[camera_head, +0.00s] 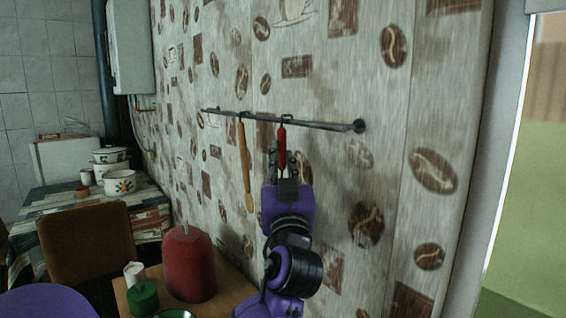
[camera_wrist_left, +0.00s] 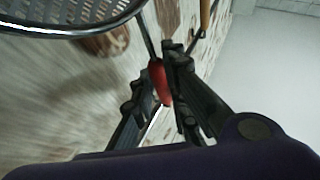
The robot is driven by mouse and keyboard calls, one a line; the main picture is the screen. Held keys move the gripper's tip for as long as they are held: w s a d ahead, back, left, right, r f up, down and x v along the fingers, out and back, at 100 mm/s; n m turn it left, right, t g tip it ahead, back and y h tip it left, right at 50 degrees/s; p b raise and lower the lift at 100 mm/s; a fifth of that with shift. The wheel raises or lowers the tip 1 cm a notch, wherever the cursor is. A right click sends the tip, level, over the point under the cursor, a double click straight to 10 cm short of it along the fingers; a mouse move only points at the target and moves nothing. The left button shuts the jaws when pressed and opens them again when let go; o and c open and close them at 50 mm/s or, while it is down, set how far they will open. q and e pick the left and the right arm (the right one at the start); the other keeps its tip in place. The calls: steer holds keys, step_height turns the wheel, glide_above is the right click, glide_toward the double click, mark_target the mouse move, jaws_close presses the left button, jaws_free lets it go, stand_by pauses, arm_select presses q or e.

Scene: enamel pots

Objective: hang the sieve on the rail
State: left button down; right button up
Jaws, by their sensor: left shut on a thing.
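My left gripper (camera_head: 281,170) is shut on the red handle, just below the rail (camera_head: 325,125). The top of the handle is at the rail near a small dark hook; I cannot tell whether it bears on the rail. In the head view the bowl is hidden. My right gripper is not in view.
A wooden utensil (camera_head: 246,170) hangs from the rail left of the gripper. Enamel pots (camera_head: 119,181) stand on the far table. The rail's right end is free.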

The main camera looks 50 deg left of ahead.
arm_select(q)
steer(key=shift+r, duration=0.1)
steer(key=c, duration=1.7)
jaws_free()
steer(key=shift+o, duration=0.2)
steer(key=shift+s+d, duration=0.1)
steer(key=v, duration=1.2)
